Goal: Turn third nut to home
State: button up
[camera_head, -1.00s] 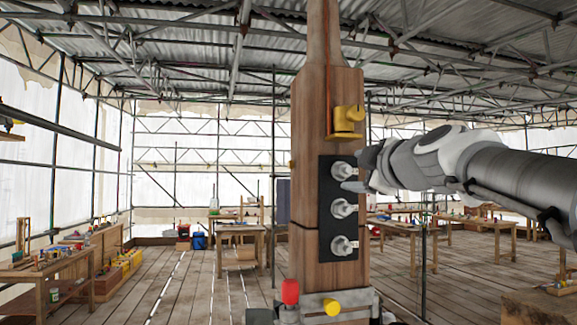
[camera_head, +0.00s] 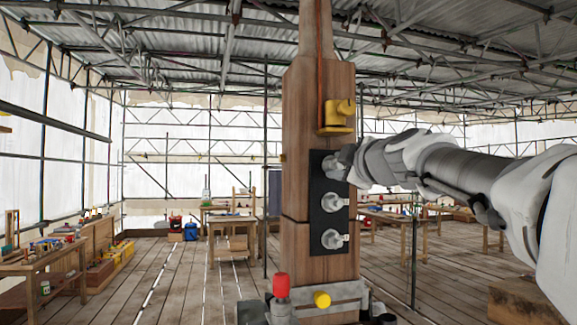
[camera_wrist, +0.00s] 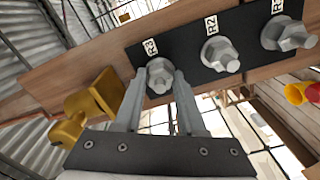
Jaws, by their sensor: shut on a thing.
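A dark plate (camera_head: 317,212) on the wooden post carries three grey nuts in a column. In the wrist view the plate (camera_wrist: 187,60) has labels R3, R2 and R1. The third nut, R3 (camera_wrist: 160,74), is the top one in the head view (camera_head: 331,166), where my gripper partly hides it. My gripper (camera_wrist: 158,82) is shut on the R3 nut, one finger on each side of it. In the head view my gripper (camera_head: 347,164) reaches in from the right. The R2 nut (camera_wrist: 218,51) and R1 nut (camera_wrist: 286,35) stand free beside it.
A yellow bracket (camera_head: 337,117) sits on the post (camera_head: 302,130) just above the plate; it is close to my gripper in the wrist view (camera_wrist: 92,105). A red-topped part (camera_head: 281,285) and a yellow knob (camera_head: 321,299) are at the post's foot. Workbenches stand farther back.

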grip_shut()
